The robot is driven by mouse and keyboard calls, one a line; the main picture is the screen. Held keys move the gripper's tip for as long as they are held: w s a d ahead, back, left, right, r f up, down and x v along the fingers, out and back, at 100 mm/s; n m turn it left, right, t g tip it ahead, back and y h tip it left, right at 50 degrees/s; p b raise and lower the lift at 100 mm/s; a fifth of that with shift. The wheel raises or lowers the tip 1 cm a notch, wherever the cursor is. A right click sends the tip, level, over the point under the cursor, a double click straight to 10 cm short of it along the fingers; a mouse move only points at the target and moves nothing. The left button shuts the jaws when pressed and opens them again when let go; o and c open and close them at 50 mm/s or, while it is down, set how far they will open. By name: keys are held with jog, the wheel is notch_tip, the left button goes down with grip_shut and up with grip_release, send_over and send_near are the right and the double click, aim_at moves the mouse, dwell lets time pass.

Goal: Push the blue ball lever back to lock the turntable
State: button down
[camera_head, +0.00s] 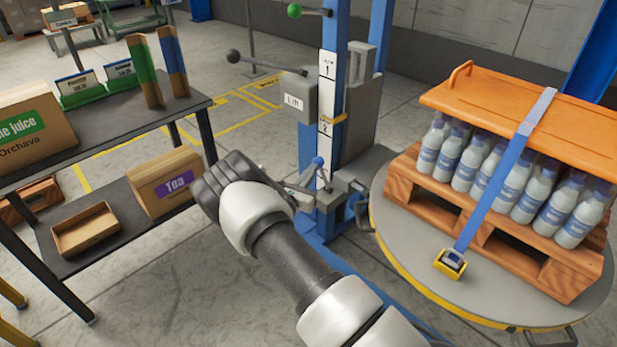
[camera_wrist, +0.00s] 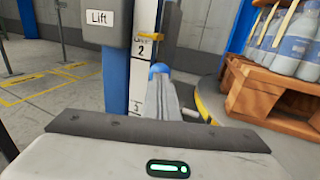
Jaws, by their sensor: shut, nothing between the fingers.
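The blue ball lever (camera_head: 318,162) stands on a grey bracket at the foot of the blue lift column, left of the turntable. Its blue ball (camera_wrist: 158,70) also shows in the wrist view, just beyond my fingers. My gripper (camera_head: 296,192) is shut and empty, close to the lever on its left side in the head view. In the wrist view my gripper's fingers (camera_wrist: 172,95) overlap the lever below the ball, so I cannot tell whether they touch. The round grey turntable (camera_head: 400,238) carries a wooden pallet (camera_head: 480,222) of bottles.
The lift column (camera_head: 338,60) has a grey "Lift" box (camera_head: 293,102), a black ball lever (camera_head: 233,56) and a green ball lever (camera_head: 294,10). A dark shelf (camera_head: 120,140) with boxes stands at left. A blue strap (camera_head: 500,170) crosses the load.

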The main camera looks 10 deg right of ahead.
jog(key=shift+r, duration=0.15)
jog(key=w+d+r+g+p, duration=0.1)
jog(key=w+d+r+g+y+p, duration=0.1)
jog(key=d+p, duration=0.1)
jog(key=w+d+r+m+p, duration=0.1)
jog(key=shift+d+g+y+p, duration=0.15)
jog(key=shift+g+y+p, duration=0.2)
jog(key=shift+g+y, duration=0.05)
jog(key=w+d+g+y+b, duration=0.1)
jog(key=w+d+b, duration=0.1)
jog(key=w+d, duration=0.3)
jog(key=shift+d+r+m+y+b, duration=0.2)
jog(key=shift+d+m+y+b, duration=0.15)
jog(key=shift+d, duration=0.55)
